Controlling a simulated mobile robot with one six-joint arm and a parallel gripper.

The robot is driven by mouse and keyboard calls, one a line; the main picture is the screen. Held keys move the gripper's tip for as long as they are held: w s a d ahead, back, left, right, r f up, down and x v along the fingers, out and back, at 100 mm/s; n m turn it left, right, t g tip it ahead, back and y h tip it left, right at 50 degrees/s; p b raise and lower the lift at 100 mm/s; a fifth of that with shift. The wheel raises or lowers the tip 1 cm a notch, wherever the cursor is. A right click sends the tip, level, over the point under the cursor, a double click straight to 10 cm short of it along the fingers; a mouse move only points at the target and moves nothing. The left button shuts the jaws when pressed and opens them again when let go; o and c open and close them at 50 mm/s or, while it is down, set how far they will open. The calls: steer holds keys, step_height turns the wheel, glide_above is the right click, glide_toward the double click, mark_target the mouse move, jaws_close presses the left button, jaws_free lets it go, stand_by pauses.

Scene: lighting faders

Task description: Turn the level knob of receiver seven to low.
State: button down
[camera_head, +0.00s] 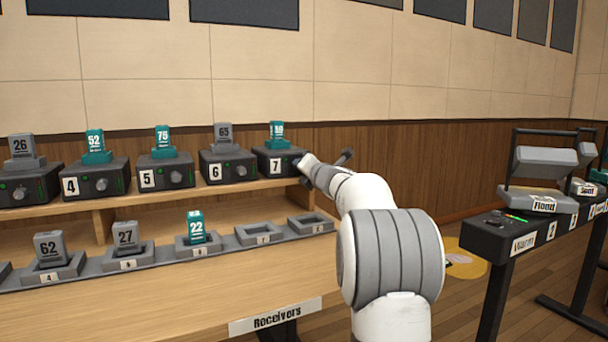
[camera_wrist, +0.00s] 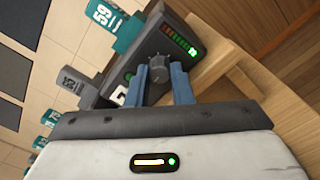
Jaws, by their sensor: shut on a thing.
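Receiver seven (camera_head: 276,164) is a dark box marked 7 at the right end of the upper shelf, with a teal pack (camera_head: 277,133) standing in its top. In the wrist view the pack (camera_wrist: 108,18) reads 59. The level knob (camera_wrist: 158,69) is a grey knob on the receiver's front. My gripper (camera_wrist: 159,75) has its two blue fingers on either side of the knob, shut on it. In the head view my gripper (camera_head: 303,166) is at the receiver's right front and hides the knob. I cannot read the knob's pointer.
Receiver six (camera_head: 228,167) stands close to the left. A lit meter (camera_wrist: 180,42) is beside the knob. Below, a lower row of numbered cradles (camera_head: 259,234) holds some packs. A black stand with lamps (camera_head: 500,238) is at the right.

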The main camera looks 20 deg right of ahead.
steer(key=shift+n, duration=4.5)
steer(key=c, duration=1.5)
jaws_free()
steer(key=shift+c, duration=0.2)
steer(key=s, duration=0.7)
steer(key=shift+s+d, duration=0.15)
steer(key=shift+s, duration=0.2)
